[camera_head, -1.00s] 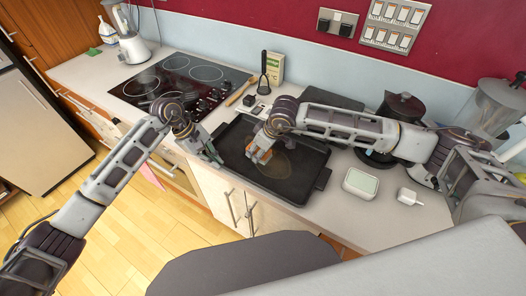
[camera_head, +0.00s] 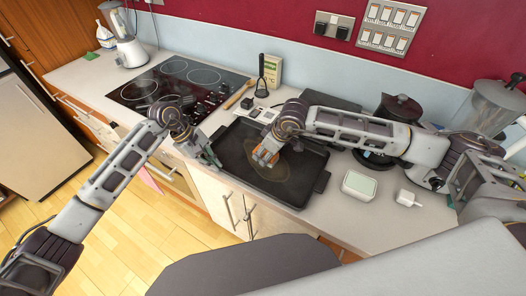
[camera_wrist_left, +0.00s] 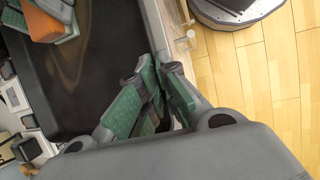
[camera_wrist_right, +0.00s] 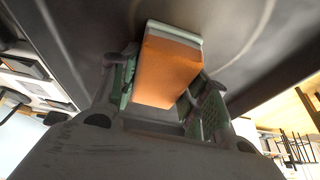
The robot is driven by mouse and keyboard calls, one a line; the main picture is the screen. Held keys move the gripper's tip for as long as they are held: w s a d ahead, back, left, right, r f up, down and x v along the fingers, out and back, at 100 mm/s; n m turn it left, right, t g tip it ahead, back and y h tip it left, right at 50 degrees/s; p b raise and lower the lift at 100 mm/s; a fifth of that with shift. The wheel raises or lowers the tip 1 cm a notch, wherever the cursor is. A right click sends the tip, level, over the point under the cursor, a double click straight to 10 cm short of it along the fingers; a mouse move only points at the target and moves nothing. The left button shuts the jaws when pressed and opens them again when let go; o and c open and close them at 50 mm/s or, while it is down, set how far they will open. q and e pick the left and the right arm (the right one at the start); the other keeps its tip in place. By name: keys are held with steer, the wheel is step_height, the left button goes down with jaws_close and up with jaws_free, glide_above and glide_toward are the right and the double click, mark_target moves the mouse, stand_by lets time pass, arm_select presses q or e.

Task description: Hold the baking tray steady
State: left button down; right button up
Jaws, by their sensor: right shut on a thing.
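The black baking tray (camera_head: 300,178) lies on the counter with a brownish smear (camera_head: 280,172) on its floor. My left gripper (camera_head: 216,163) is at the tray's left edge. In the left wrist view its green fingers (camera_wrist_left: 158,105) are close together around the tray's rim. My right gripper (camera_head: 265,157) is over the tray and shut on an orange sponge with a pale layer (camera_wrist_right: 168,70). The sponge is down at the tray's floor; its contact face is hidden.
A hob (camera_head: 180,84) is left of the tray. A black kettle (camera_head: 400,107), a pale dish (camera_head: 359,185) and a white item (camera_head: 408,197) are at the right.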

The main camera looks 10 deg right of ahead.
mark_target(259, 145)
steer(key=shift+w+a, duration=1.1)
steer(key=shift+a, duration=0.2)
steer(key=shift+w+d+f, duration=0.1)
steer(key=shift+w+d, duration=0.2)
steer(key=shift+w, duration=0.15)
steer(key=shift+w+d, duration=0.2)
steer(key=shift+d, duration=0.05)
steer(key=shift+s+d, duration=1.3)
steer(key=shift+w+a, duration=0.2)
steer(key=shift+a, duration=0.1)
steer(key=shift+w+a, duration=1.1)
steer(key=shift+r, duration=4.15)
